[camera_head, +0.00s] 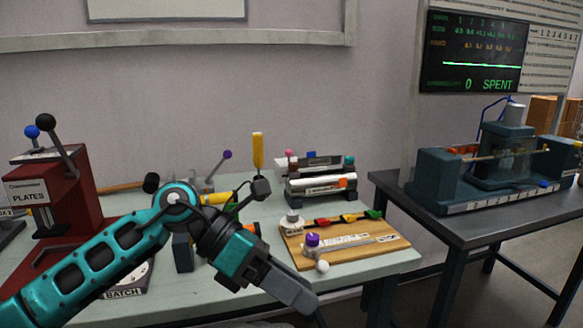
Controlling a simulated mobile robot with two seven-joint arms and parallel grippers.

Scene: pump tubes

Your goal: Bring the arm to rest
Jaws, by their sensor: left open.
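My left arm (110,255), teal with dark links, reaches in from the lower left over the pale green table (375,275). My left gripper (298,290) points to the lower right, in front of the table's front edge. Its jaws are open, and I see nothing held between them. The arm hides part of the table's middle and some items behind it. My right gripper is not in view.
A wooden board (365,248) with small parts lies just beyond the gripper. A cylinder device (320,182) stands behind it. A red press (55,185) stands at left. A dark table (480,226) with a teal machine (505,155) stands at right, across a gap.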

